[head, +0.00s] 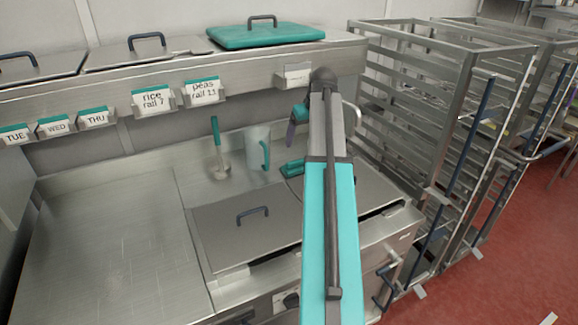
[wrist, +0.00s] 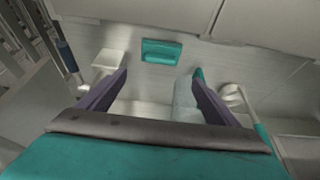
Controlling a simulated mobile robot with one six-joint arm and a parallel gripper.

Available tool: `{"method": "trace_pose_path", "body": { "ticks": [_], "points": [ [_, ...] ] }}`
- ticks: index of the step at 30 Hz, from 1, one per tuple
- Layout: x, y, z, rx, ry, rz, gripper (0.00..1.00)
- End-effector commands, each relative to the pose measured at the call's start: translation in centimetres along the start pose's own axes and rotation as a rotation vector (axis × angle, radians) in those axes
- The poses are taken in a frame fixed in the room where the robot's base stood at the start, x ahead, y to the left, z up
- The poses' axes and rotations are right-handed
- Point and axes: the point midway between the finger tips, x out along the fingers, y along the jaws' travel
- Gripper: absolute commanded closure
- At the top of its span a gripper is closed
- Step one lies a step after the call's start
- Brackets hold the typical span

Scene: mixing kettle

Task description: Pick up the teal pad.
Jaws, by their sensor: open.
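The teal pad (head: 292,167) lies on the steel counter behind the hinged lids, just left of my arm in the head view. It has a raised handle-like part on top. In the wrist view the whole pad (wrist: 161,51) shows, above the gap between my fingertips and apart from them. My gripper (wrist: 161,78) is open, with its two purple fingers spread and nothing between them. In the head view my gripper (head: 291,132) is partly hidden by my arm and hangs above the counter near the pad.
A clear jug with a teal handle (head: 257,147) stands left of the pad, close to one finger in the wrist view (wrist: 186,95). A teal-handled utensil (head: 217,150) stands farther left. A pale square container (wrist: 107,62) is on the pad's other side. Steel racks (head: 440,120) stand right.

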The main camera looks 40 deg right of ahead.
Motion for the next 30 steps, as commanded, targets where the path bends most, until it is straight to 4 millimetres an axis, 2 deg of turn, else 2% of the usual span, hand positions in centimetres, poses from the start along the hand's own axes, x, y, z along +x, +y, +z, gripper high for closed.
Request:
{"method": "trace_pose_path", "body": {
  "ticks": [17,30],
  "points": [
    [0.5,-0.1,-0.1,-0.002,0.0,-0.001,0.16],
    [4.9,-0.1,-0.1,-0.003,-0.001,-0.001,0.16]
  ]
}}
